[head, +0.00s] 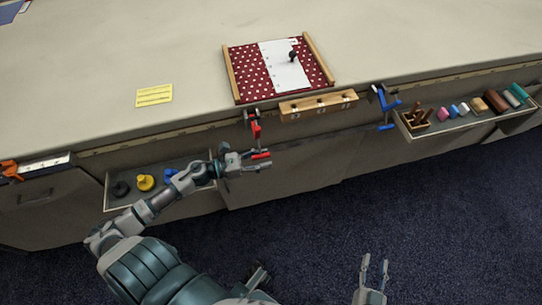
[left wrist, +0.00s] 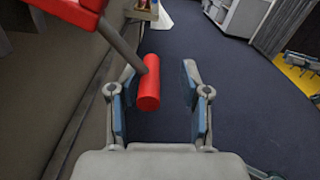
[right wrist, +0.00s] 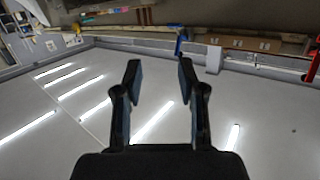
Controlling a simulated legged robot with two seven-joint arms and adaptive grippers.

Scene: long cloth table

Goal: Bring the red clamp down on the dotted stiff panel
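The dotted stiff panel (head: 250,78), dark red with white dots, lies on the table between two wooden strips. A white sheet (head: 284,68) covers part of it. The red clamp (head: 255,129) hangs at the table's front edge below the panel's near left corner. My left gripper (head: 260,161) is at the clamp's low red handle. In the left wrist view the red handle (left wrist: 148,88) lies between the parted fingers, closer to the left one, with a gap to the right one. My right gripper (head: 375,265) is open and empty, away from the table; its parted fingers show in the right wrist view (right wrist: 159,80).
A blue clamp (head: 384,108) and a wooden block with holes (head: 318,105) are at the front edge. Open drawers stick out at left (head: 110,204) and right (head: 440,128). A yellow note (head: 154,95) lies on the cloth. A black knob (head: 292,56) stands on the white sheet.

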